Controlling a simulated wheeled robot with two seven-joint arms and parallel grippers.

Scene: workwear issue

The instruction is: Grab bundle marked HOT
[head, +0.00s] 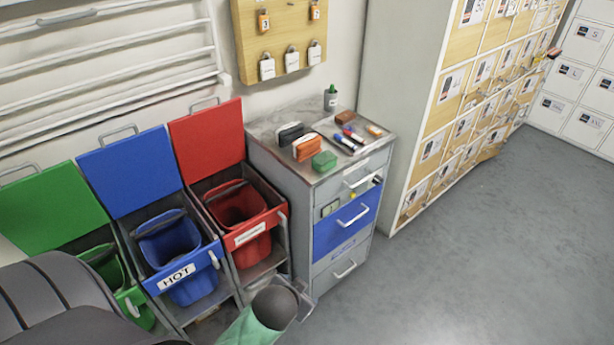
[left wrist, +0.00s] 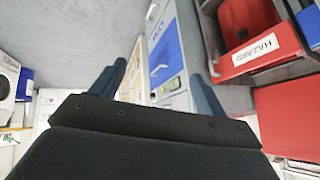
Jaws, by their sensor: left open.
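The label HOT (head: 177,277) is on the front of the blue bin (head: 205,250), the middle one of three bins. The blue bin's lid is raised and a blue pail-like container (head: 168,245) sits inside. I cannot make out a separate bundle bearing that mark. In the left wrist view my left gripper (left wrist: 158,70) is open, with its two dark blue fingers apart and nothing visible between them. Beyond the fingers are a blue drawer (left wrist: 163,52) and the red bin (left wrist: 264,55) labelled HAZARD. My right gripper is not in view.
A green bin (head: 128,296) and a red bin (head: 262,228) flank the blue one, lids up. A grey drawer cabinet (head: 340,268) stands to the right, with small pouches and markers on top. A locker wall (head: 440,150) stands beyond. The floor (head: 480,260) at right is clear.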

